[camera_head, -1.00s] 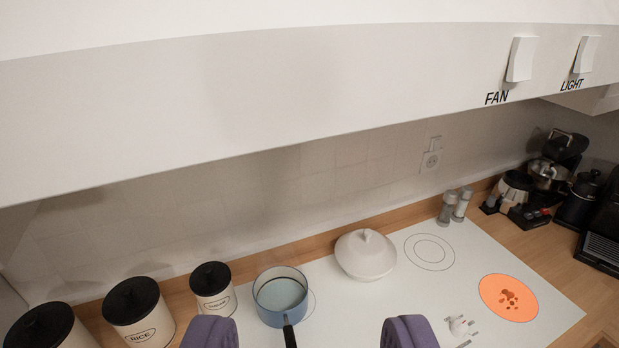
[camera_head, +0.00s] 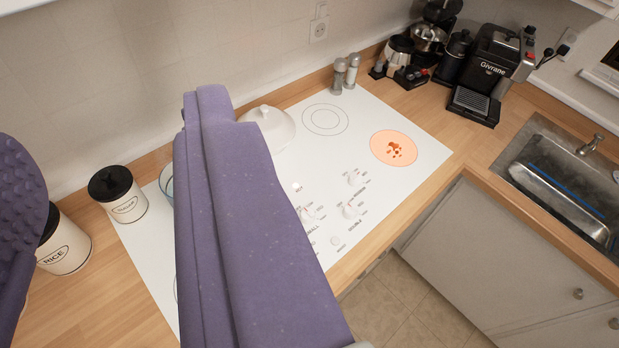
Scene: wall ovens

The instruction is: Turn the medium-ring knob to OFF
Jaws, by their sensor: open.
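The white cooktop (camera_head: 345,160) carries several small white knobs at its right front. One knob (camera_head: 355,178) is nearest the glowing ring (camera_head: 393,148), and another knob (camera_head: 350,210) is just in front of it. A third knob (camera_head: 308,214) is beside my purple finger. The labels are too small to tell surely which is the medium-ring knob, and the pointer settings cannot be read. My gripper (camera_head: 108,118) is open and empty, its wide fingers close to the camera at the left and middle. The nearer finger hides the middle of the cooktop and perhaps other knobs.
The glowing ring is orange with dark red spots. A white lidded dish (camera_head: 268,125) and a mostly hidden blue pan (camera_head: 167,180) stand behind my finger. Canisters (camera_head: 124,196) are at left, shakers (camera_head: 345,73) at the back, a coffee machine (camera_head: 485,75) and sink (camera_head: 560,175) at right.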

